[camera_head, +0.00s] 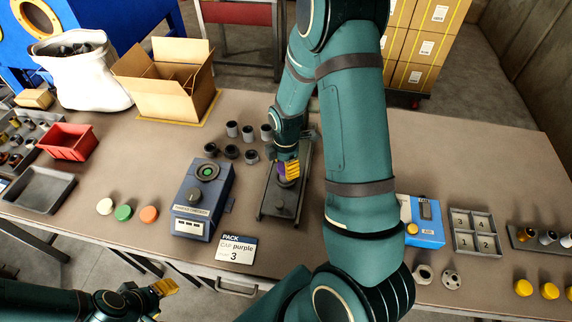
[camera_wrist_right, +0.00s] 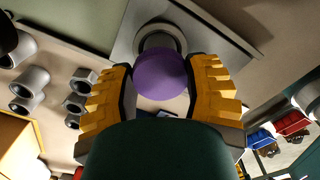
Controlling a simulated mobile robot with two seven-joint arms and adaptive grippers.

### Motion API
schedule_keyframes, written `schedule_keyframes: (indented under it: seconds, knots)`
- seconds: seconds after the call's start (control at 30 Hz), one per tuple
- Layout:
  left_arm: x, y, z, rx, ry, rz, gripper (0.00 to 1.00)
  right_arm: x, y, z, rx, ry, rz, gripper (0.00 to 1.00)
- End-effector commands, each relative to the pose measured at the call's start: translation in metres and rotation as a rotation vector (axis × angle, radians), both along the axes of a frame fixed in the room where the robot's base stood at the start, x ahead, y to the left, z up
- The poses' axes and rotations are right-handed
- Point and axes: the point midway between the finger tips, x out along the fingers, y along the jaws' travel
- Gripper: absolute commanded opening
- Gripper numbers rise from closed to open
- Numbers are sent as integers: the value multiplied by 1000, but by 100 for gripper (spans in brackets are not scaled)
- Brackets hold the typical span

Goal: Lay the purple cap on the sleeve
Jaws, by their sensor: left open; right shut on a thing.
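The purple cap (camera_wrist_right: 163,75) is between the yellow fingers of my right gripper (camera_wrist_right: 164,88), which is shut on it. In the head view my right gripper (camera_head: 288,170) is over the dark fixture plate (camera_head: 270,208), and only a bit of purple shows there. In the wrist view a grey ring-shaped sleeve (camera_wrist_right: 158,33) stands just beyond the cap, partly hidden by it. I cannot tell whether cap and sleeve touch. My left gripper (camera_head: 165,288) is open and empty at the lower left, off the table's front edge.
A blue-grey checking device (camera_head: 204,197) stands left of the plate. Several dark and grey sleeves (camera_head: 232,129) stand behind it. White, green and orange caps (camera_head: 123,213) lie to the left. A card (camera_head: 236,249) reads "cap purple" and 3. My right arm hides the table's middle.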

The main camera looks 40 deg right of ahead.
Motion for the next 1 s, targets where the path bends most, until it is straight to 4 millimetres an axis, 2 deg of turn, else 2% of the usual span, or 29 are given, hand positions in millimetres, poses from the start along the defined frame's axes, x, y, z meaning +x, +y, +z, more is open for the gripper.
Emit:
schedule_keyframes:
  seconds: [1.0]
  knots:
    - [0,0,-6,0,0,0,51,0,0,-6,0,0,0,38]
